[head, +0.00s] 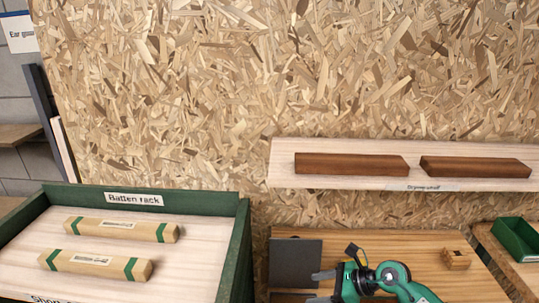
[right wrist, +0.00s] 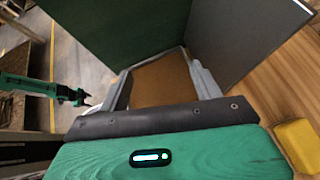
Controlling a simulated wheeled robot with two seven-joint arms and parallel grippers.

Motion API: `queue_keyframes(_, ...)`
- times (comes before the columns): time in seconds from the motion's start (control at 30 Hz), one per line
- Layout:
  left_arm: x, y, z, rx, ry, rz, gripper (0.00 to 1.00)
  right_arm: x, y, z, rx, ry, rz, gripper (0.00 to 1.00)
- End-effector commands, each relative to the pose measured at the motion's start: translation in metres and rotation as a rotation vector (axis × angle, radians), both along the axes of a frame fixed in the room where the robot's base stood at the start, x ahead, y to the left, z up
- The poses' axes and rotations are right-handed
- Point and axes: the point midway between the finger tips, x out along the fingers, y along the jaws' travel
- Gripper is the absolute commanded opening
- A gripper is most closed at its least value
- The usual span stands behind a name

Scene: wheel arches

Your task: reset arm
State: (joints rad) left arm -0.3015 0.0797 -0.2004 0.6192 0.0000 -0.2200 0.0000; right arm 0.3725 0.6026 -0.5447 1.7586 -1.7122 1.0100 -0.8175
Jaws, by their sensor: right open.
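My right gripper (head: 312,287) comes in at the bottom of the head view, pointing left over the wooden bench, beside a dark grey panel (head: 295,262). In the right wrist view its two grey fingers (right wrist: 157,72) are spread apart with nothing held between them. A brown surface (right wrist: 160,82) shows beyond the gap. My left arm is out of the head view. A green arm with a dark gripper (right wrist: 78,97), which looks like my left one, shows small at the left of the right wrist view; its jaw state is unclear.
The green-edged batten rack (head: 205,262) at left holds two wrapped battens (head: 120,229). Two dark brown bars (head: 350,164) lie on the wall shelf (head: 283,160). A small wooden block (head: 456,260) sits on the bench (head: 400,245). A green bin (head: 517,240) stands at right.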

Motion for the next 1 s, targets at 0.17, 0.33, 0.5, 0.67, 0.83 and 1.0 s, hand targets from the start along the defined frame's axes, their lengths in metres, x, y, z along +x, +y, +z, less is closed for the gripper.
queue_keyframes(0.17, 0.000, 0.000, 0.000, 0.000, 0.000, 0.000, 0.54, -0.012, 0.043, 0.057, 0.472, 0.086, -0.210, 0.66)
queue_keyframes(0.33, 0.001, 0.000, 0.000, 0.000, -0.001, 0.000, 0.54, -0.012, 0.038, 0.105, 0.899, 0.237, -0.455, 0.66)
queue_keyframes(0.5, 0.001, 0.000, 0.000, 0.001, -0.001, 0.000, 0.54, -0.012, 0.000, 0.125, 1.289, 0.437, -0.736, 0.66)
queue_keyframes(0.67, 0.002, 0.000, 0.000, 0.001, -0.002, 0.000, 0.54, -0.020, -0.047, 0.112, 1.615, 0.662, -1.034, 0.66)
queue_keyframes(0.83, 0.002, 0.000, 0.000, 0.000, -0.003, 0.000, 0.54, -0.046, -0.093, 0.069, 1.898, 0.923, -1.391, 0.66)
queue_keyframes(1.0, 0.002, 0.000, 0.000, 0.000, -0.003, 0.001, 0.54, -0.099, -0.119, 0.012, 2.092, 1.196, -1.799, 0.66)
